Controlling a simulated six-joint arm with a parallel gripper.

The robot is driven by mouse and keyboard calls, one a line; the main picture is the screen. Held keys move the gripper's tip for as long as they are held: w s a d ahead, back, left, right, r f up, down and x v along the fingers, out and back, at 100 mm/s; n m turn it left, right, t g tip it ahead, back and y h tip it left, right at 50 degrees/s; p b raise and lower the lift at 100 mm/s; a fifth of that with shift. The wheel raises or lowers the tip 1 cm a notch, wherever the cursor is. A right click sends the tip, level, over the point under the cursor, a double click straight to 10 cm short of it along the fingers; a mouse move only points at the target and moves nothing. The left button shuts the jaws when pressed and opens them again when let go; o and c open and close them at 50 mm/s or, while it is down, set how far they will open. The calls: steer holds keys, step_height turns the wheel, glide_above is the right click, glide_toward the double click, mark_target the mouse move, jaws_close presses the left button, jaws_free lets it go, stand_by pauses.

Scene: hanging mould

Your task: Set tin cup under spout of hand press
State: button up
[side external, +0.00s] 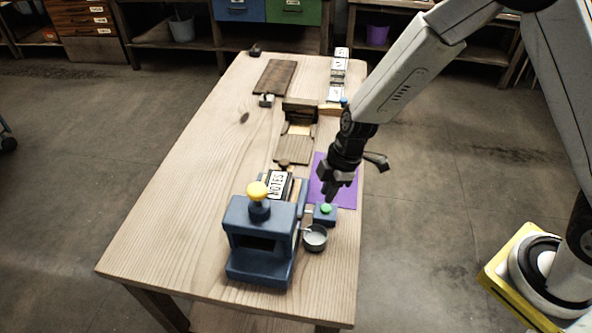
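The hand press (262,272) is a dark blue block with a yellow knob on top, near the table's front end. Its spout cannot be made out clearly. The tin cup (315,242) is small, grey and round with an open top. It stands upright on the table just right of the press. A gap between cup and press is hard to judge. My gripper (331,196) points down above a small blue box with a green button (325,210), just behind the cup. Its fingers are small and dark, so their opening cannot be told. It appears apart from the cup.
A "NOTES" block (276,184) sits behind the press. A purple mat (345,196) lies under my gripper. A wooden stand (296,130), a dark board (274,77) and white labelled blocks (339,68) stand farther back. The table's left side (180,220) is clear.

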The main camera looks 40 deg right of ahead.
steer(key=s+d+r+m+t+h, duration=0.1)
steer(key=s+d+r+m+h, duration=0.1)
steer(key=s+d+r+m, duration=0.8)
steer(key=shift+s+d+m+t+h, duration=0.4)
steer(key=shift+s+d+m, duration=0.45)
steer(key=shift+m, duration=1.45)
steer(key=shift+w, duration=0.1)
